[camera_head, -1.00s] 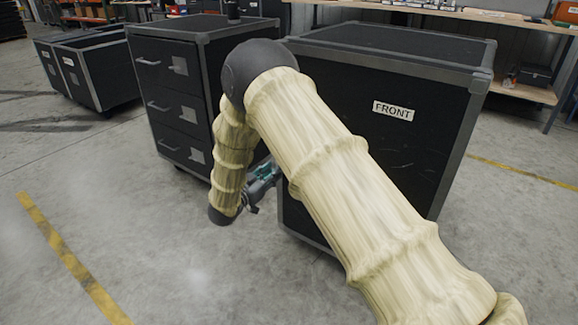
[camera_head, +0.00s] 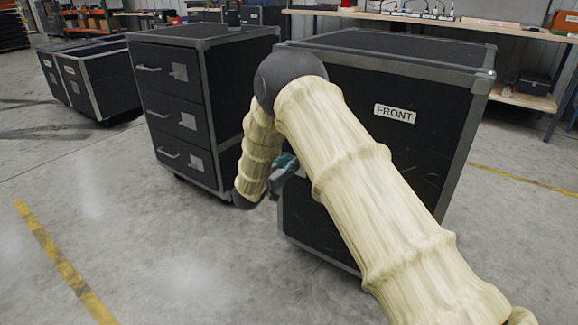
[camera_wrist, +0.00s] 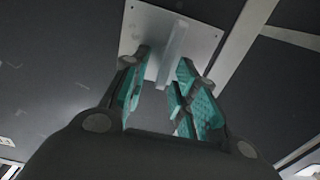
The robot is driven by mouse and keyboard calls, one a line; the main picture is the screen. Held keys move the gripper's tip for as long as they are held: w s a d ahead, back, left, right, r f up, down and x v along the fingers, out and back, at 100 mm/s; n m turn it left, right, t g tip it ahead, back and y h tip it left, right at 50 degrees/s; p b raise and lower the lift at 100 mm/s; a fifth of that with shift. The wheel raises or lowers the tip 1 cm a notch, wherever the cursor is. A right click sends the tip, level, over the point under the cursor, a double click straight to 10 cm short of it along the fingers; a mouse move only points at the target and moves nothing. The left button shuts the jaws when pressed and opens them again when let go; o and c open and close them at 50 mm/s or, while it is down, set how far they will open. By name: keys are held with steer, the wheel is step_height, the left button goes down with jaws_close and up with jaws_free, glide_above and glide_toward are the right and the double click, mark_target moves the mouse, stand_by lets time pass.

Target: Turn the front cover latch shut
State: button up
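The front cover latch (camera_wrist: 173,48) is a narrow grey bar on a pale square plate (camera_wrist: 203,38) in the wrist view. The plate sits on the dark panel of the tote marked FRONT (camera_head: 455,150). My gripper (camera_wrist: 163,62) is open, its teal-padded fingers apart on either side of the bar's lower part. Gaps show between the pads and the bar; I cannot tell whether the bar is fully between the fingertips or just beyond them. In the head view my gripper (camera_head: 283,170) is beside the tote's left edge, and my arm hides the latch.
A dark tote with several drawers (camera_head: 172,105) stands to the left, close to my arm. Open-topped dark bins (camera_head: 95,80) stand farther left. A workbench (camera_head: 480,18) runs behind. The concrete floor at front left is clear, with a yellow line (camera_head: 62,262).

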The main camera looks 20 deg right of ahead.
jaws_close()
steer(key=shift+s+d+m+p, duration=0.2)
steer(key=shift+m+p, duration=0.25)
steer(key=shift+m, duration=0.35)
steer(key=shift+s+d+f+m+p, duration=0.15)
steer(key=shift+s+f+m+p, duration=0.2)
steer(key=shift+m, duration=1.25)
steer(key=shift+s+d+f+m+p, duration=0.15)
steer(key=shift+m+p, duration=0.3)
steer(key=shift+m, duration=1.15)
steer(key=shift+s+d+f+m+p, duration=0.1)
steer(key=shift+s+f+m+p, duration=0.25)
steer(key=shift+m, duration=1.25)
steer(key=shift+d+f+m, duration=0.1)
steer(key=shift+m, duration=1.3)
steer(key=shift+f+m, duration=0.2)
steer(key=shift+m, duration=0.85)
steer(key=shift+f+m, duration=0.15)
steer(key=shift+m, duration=0.9)
